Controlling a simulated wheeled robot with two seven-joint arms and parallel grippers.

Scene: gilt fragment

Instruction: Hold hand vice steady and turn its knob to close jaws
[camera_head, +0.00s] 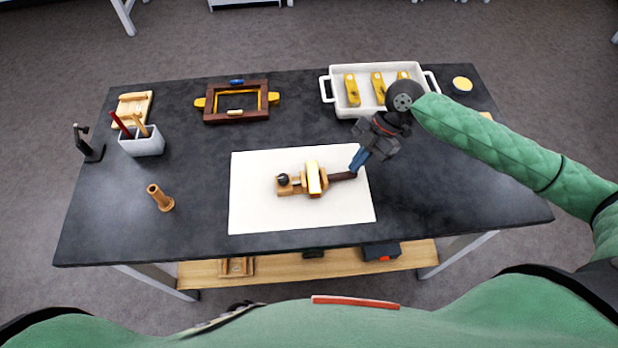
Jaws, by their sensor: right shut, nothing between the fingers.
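The hand vice (293,187) lies on the white mat (255,215) near the table's middle. It has a tan wooden body, and a gold piece (314,178) stands across it. A round black part (283,179), perhaps the knob, is at its left end. A dark brown handle-like part (342,176) points right. My right gripper (356,166), with blue fingers, is shut and empty, pointing down and left. Its tips are close to the right end of the dark part; whether they touch is unclear. My left gripper is out of view.
A white tray (330,92) with several yellow pieces stands at the back right. The table front is clear.

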